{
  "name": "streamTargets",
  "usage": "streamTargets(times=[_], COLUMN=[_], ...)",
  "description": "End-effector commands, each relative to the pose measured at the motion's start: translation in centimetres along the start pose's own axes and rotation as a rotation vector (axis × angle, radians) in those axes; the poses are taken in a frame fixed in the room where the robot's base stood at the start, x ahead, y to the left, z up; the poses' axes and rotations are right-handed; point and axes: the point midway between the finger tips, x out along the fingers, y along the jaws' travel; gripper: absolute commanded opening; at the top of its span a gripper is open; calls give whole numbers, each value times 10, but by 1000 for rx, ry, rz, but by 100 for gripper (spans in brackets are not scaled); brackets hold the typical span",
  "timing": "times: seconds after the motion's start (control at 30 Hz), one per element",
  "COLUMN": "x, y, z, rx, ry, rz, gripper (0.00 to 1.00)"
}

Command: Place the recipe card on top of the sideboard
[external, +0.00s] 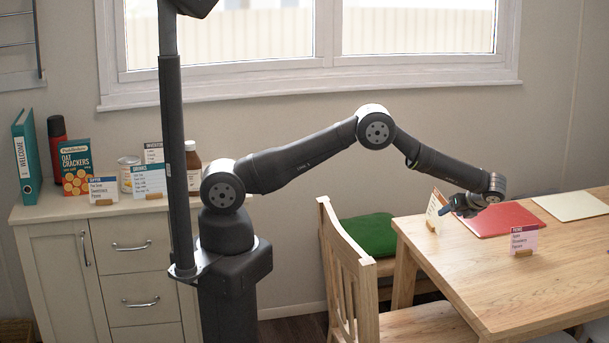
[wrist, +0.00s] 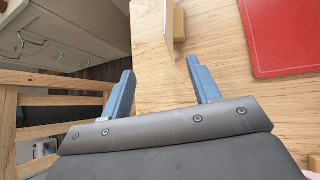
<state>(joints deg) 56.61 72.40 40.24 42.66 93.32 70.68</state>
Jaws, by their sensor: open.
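A small upright card with an orange header (external: 436,208) stands near the left edge of the table; its heading is too small to read, so I cannot confirm it is the recipe card. In the wrist view this card (wrist: 167,22) shows nearly edge-on in a wooden foot, ahead of the fingertips. My gripper (external: 459,206) is low over the table beside the card. In the wrist view my gripper (wrist: 160,66) is open, with nothing between its blue fingers. The sideboard (external: 60,217) stands at the left; it also shows in the wrist view (wrist: 82,25).
The sideboard top holds a teal binder (external: 27,157), a cracker box (external: 76,167), a can, bottles and several cards. The table (external: 440,262) carries a red mat (external: 495,221), a cream mat (external: 570,206) and another card (external: 523,240). A wooden chair (external: 352,275) stands between.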

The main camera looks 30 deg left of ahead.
Motion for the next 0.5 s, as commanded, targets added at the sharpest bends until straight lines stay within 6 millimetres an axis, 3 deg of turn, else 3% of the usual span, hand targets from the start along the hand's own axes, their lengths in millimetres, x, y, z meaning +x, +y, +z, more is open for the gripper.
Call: streamTargets(times=[0.03, 0.2, 0.37, 0.5], x=[-6, -21, -27, -13], y=[5, 13, 15, 11], z=[-20, -57, -70, -65], rx=[-2, -35, -46, -51], ry=[-85, -286, -353, -360], rz=[-44, -203, -281, -287], gripper=[56, 56, 56, 56])
